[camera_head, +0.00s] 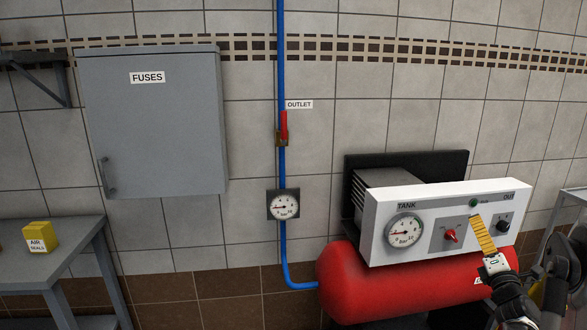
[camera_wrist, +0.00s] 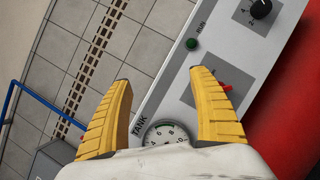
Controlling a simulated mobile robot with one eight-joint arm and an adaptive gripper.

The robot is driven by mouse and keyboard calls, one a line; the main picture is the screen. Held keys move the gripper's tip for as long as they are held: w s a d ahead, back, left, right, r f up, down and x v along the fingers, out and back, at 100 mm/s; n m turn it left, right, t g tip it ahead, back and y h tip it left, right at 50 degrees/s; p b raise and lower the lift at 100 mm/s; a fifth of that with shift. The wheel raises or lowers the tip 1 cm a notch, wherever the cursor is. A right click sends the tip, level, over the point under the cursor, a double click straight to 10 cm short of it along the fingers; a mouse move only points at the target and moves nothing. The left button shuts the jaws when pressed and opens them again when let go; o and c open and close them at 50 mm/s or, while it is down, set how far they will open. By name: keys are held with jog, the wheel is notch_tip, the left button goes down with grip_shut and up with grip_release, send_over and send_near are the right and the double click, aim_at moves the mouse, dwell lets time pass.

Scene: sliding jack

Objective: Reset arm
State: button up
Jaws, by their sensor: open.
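My gripper (camera_head: 478,222) is in front of the white control panel (camera_head: 380,240) in the head view, its yellow fingers pointing up. In the wrist view my gripper (camera_wrist: 160,78) shows two ribbed yellow fingers spread apart with nothing between them. The right finger partly covers the red switch (camera_wrist: 226,87) from this angle. In the head view the red switch (camera_head: 450,236) is uncovered, left of the fingers. I cannot tell whether the fingers touch the panel. The tank gauge (camera_head: 404,232) is at the panel's left, and its needle points left, low on the scale.
The red tank (camera_head: 345,275) lies below the panel. A blue pipe (camera_head: 281,70) carries a red outlet valve handle (camera_head: 284,124) and a gauge (camera_head: 284,205). A grey fuse box (camera_head: 150,130) hangs at left. A yellow air seals box (camera_head: 40,237) stands on a grey table (camera_head: 75,232).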

jog(key=s+a+r+m+g+h, duration=0.25)
jog(key=a+r+m+g, duration=0.35)
jog(key=a+r+m, duration=0.6)
jog(key=s+a+f+m+g+y, duration=0.2)
jog(key=s+a+f, duration=0.3)
jog(key=s+a, duration=0.4)
jog(key=s+a+f+m+g+y, duration=0.3)
jog(key=s+a+f+m, duration=0.2)
jog(key=s+a, duration=0.4)
jog(key=s+a+f+m+g+y, duration=0.2)
jog(key=s+a+f, duration=0.3)
jog(key=s+a, duration=0.4)
jog(key=shift+s+a+f+m+g+y, duration=0.15)
jog(key=shift+s+a+m+g+y, duration=0.15)
jog(key=shift+m, duration=0.4)
